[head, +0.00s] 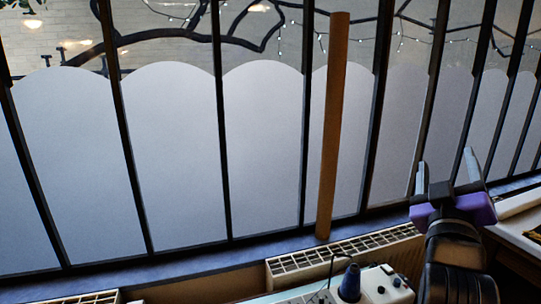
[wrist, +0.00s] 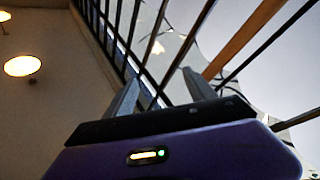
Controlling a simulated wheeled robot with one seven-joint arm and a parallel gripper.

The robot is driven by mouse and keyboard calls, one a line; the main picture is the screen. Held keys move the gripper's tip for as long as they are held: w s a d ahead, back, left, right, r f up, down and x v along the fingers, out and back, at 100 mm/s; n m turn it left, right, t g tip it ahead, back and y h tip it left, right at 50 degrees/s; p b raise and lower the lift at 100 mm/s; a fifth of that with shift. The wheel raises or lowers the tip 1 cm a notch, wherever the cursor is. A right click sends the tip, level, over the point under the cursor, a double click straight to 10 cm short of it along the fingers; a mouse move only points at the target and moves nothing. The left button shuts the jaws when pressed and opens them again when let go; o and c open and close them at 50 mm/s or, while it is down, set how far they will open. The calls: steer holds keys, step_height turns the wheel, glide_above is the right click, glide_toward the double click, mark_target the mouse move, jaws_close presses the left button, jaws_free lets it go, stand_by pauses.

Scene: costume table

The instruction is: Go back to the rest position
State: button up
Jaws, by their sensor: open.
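My gripper (head: 448,172) is at the right of the head view, raised in front of the window with its two grey fingers pointing up. The fingers are apart, with nothing between them. In the wrist view my gripper (wrist: 158,92) shows its purple body at the bottom and both fingers spread, pointing toward the upper window and ceiling. No object is held.
A barred window (head: 265,150) with frosted lower panes fills the head view. A wooden post (head: 333,120) stands before it. Below are a radiator (head: 345,250) and a white device (head: 385,285) with a dark blue knob. Ceiling lamps (wrist: 22,66) show in the wrist view.

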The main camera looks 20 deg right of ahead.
steer(key=s+a+f+n+t+y, duration=0.3)
steer(key=s+a+f+y, duration=0.1)
steer(key=a+f+y, duration=0.4)
steer(key=s+a+f+n+t+y, duration=0.35)
steer(key=a+f+y, duration=0.25)
steer(key=a+f, duration=0.3)
steer(key=s+a+f+m+g+b, duration=0.1)
steer(key=s+a+f+m+g, duration=0.1)
steer(key=s+f, duration=0.7)
steer(key=s+a+f+m+g+y+b, duration=0.1)
steer(key=s+a+f+m+g, duration=0.1)
steer(key=s+a+f+g, duration=0.3)
steer(key=s+a+f, duration=0.1)
steer(key=s+f, duration=0.3)
steer(key=s, duration=0.7)
steer(key=shift+a+f+m+y, duration=0.15)
steer(key=shift+a+m+y, duration=0.15)
steer(key=shift+m, duration=0.05)
steer(key=shift+f, duration=0.1)
